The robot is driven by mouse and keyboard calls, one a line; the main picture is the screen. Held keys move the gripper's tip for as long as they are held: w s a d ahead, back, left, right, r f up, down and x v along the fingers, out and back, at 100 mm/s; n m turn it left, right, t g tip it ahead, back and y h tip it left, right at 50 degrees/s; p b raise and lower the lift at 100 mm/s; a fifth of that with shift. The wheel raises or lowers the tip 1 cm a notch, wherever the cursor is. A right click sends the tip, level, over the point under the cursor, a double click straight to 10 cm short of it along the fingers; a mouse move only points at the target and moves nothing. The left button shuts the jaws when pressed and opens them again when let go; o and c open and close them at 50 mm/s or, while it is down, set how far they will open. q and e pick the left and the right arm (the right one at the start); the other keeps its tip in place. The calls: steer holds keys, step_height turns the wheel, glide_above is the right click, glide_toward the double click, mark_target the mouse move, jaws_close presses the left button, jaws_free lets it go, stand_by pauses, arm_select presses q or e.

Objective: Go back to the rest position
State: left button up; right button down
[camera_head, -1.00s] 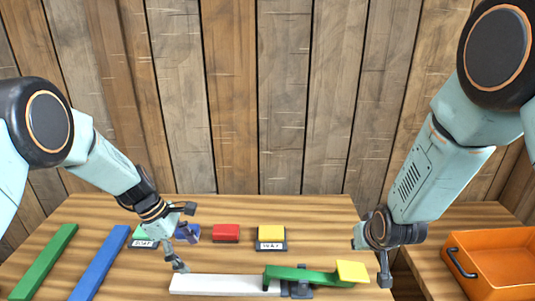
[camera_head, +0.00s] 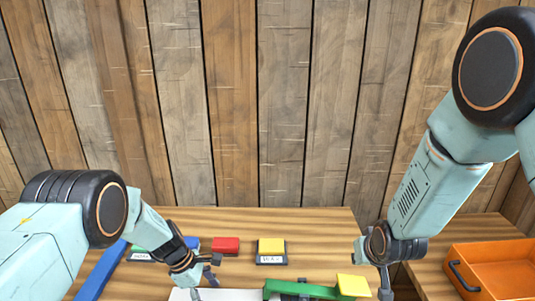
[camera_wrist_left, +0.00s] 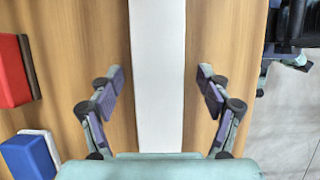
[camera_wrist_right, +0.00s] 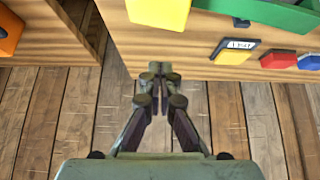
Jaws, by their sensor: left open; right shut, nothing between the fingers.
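My left gripper (camera_head: 207,278) is open and empty above the white bar (camera_head: 225,294) at the table's front. In the left wrist view, the fingers (camera_wrist_left: 160,85) stand apart, one on each side of the bar (camera_wrist_left: 157,40); their height above it is unclear.
A green bar (camera_head: 300,290) lies right of the white bar, with a yellow block (camera_head: 352,286) at its end. Red (camera_head: 225,246) and yellow (camera_head: 271,246) blocks sit behind. A blue bar (camera_head: 98,275) lies left. An orange bin (camera_head: 490,268) stands right.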

arm_select(q)
steer(key=shift+w, duration=0.1)
arm_select(e)
steer(key=shift+f, duration=0.7)
arm_select(q)
steer(key=shift+r, duration=0.1)
